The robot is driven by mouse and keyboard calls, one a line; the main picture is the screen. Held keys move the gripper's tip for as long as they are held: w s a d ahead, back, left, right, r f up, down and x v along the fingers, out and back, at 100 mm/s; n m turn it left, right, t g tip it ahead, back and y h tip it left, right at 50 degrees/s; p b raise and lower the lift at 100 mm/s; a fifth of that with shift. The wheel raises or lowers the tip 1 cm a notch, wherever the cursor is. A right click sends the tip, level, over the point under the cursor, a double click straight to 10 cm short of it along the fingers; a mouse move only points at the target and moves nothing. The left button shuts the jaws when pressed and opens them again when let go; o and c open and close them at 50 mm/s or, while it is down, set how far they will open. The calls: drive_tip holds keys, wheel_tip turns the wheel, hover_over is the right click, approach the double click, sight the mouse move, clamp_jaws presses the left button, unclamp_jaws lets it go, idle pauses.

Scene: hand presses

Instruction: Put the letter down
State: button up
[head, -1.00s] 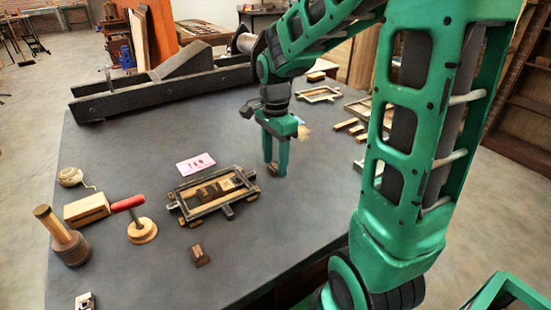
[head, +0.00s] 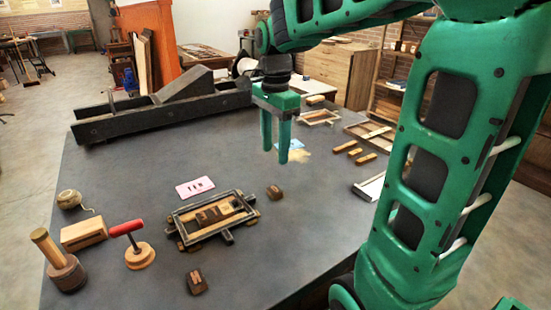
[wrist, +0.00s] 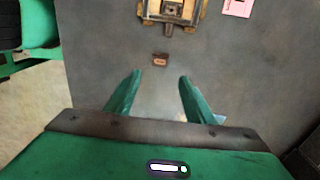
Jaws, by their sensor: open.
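A small brown letter block (head: 275,192) lies on the dark tabletop just right of the framed chase. It also shows in the wrist view (wrist: 160,59), with a mark on its face, beyond my fingertips. My gripper (head: 275,155) is open and empty, raised above the table behind the block; in the wrist view its two fingers (wrist: 160,75) stand apart with bare table between them. A second letter block (head: 196,282) lies on the table near the front. The chase (head: 180,226) holds blocks in its middle. A pink card (head: 195,188) with dark letters lies behind the chase.
A mallet (head: 68,275), a wooden box (head: 84,235), a red-handled tool (head: 139,255) and a twine ball (head: 69,199) stand at left. A long dark press (head: 160,105) lies along the back. The table's middle right is clear.

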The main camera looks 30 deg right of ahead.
drive_tip(key=s+d+f+n, duration=0.2)
drive_tip(key=s+f+n, duration=0.1)
drive_tip(key=s, duration=0.4)
drive_tip(key=s+d+f+n, duration=0.1)
drive_tip(key=s+f+n, duration=0.2)
drive_tip(key=s, duration=0.5)
drive_tip(key=s+d+f+n, duration=0.2)
drive_tip(key=s+n, duration=0.3)
drive_tip(key=s, duration=0.2)
drive_tip(key=shift+s+d+f+n, duration=0.2)
drive_tip(key=shift+d+f+n, duration=0.1)
drive_tip(key=shift+f, duration=0.1)
drive_tip(key=shift+w+f, duration=0.35)
drive_tip(key=shift+w, duration=0.45)
drive_tip(key=shift+s+r, duration=0.1)
drive_tip(key=shift+s, duration=0.05)
